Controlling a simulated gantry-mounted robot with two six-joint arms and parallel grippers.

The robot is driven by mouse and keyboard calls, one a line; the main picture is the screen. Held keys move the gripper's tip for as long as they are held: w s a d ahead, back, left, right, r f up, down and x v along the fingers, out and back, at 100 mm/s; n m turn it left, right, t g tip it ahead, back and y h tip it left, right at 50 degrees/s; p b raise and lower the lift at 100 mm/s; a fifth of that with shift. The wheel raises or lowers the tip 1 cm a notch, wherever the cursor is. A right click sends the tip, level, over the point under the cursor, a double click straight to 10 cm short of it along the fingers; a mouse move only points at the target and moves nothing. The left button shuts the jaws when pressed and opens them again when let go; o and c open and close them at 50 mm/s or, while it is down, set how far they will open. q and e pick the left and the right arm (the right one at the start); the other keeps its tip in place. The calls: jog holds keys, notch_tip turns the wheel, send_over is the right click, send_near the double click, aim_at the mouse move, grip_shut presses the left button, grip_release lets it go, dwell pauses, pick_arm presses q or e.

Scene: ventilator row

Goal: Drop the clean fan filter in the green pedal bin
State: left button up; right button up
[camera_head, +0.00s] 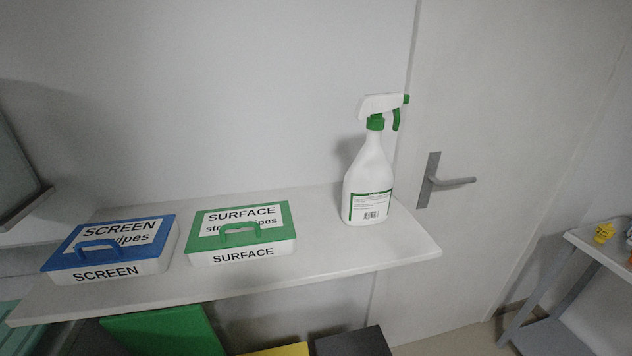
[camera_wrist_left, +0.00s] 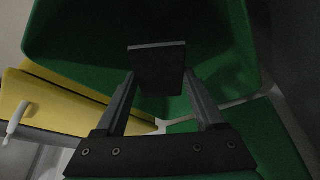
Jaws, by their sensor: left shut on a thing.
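The fan filter (camera_wrist_left: 157,70) is a small dark rectangular pad in the left wrist view. My left gripper (camera_wrist_left: 160,85) is shut on it, with one finger on each side. Behind and around the filter is the open, dark green inside of the green pedal bin (camera_wrist_left: 235,45). The filter appears over the bin's opening; its height above the rim cannot be told. In the head view a green panel (camera_head: 165,332), seemingly part of the bin, shows below the shelf. Neither gripper is in the head view.
A yellow bin (camera_wrist_left: 60,97) stands beside the green one; its yellow top also shows in the head view (camera_head: 278,350), near a dark one (camera_head: 350,343). The shelf (camera_head: 330,262) above holds a blue-lidded box (camera_head: 110,245), a green-lidded box (camera_head: 240,232) and a spray bottle (camera_head: 368,185).

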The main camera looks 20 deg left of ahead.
pick_arm(q)
jog(key=o, duration=1.3)
jog(key=p+v, duration=0.6)
jog(key=v, duration=0.5)
jog(key=shift+s+r, duration=0.1)
jog(key=shift+r, duration=0.2)
